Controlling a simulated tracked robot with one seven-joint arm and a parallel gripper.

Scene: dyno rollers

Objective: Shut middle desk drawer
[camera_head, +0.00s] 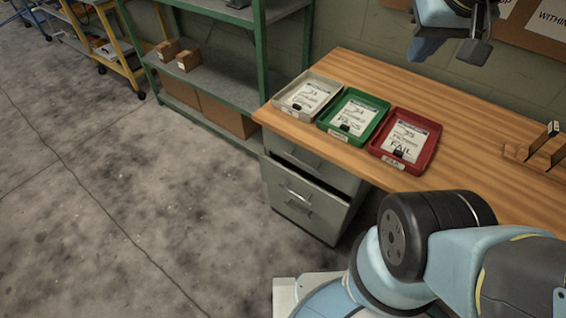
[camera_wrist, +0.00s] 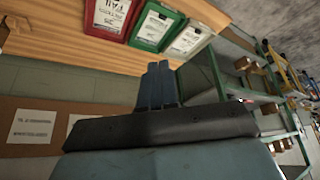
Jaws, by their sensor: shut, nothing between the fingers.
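The grey metal drawer unit (camera_head: 338,178) stands under the left end of the wooden desk (camera_head: 350,62) in the head view. Its middle drawer (camera_head: 294,190) appears pulled out, with a handle on its front and a dark gap at its upper edge. The top drawer (camera_head: 297,152) looks flush under the desktop. The drawers do not show clearly in the wrist view. My gripper (camera_wrist: 158,68) has its two blue-grey fingers together and empty. In the head view it is above the back of the desk, well apart from the drawers.
A white tray (camera_head: 287,101), a green tray (camera_head: 378,103) and a red tray (camera_head: 430,134) holding papers lie on the desk. A green-framed shelf (camera_head: 230,85) with boxes stands left of the desk. The concrete floor (camera_head: 110,220) before the drawers is clear.

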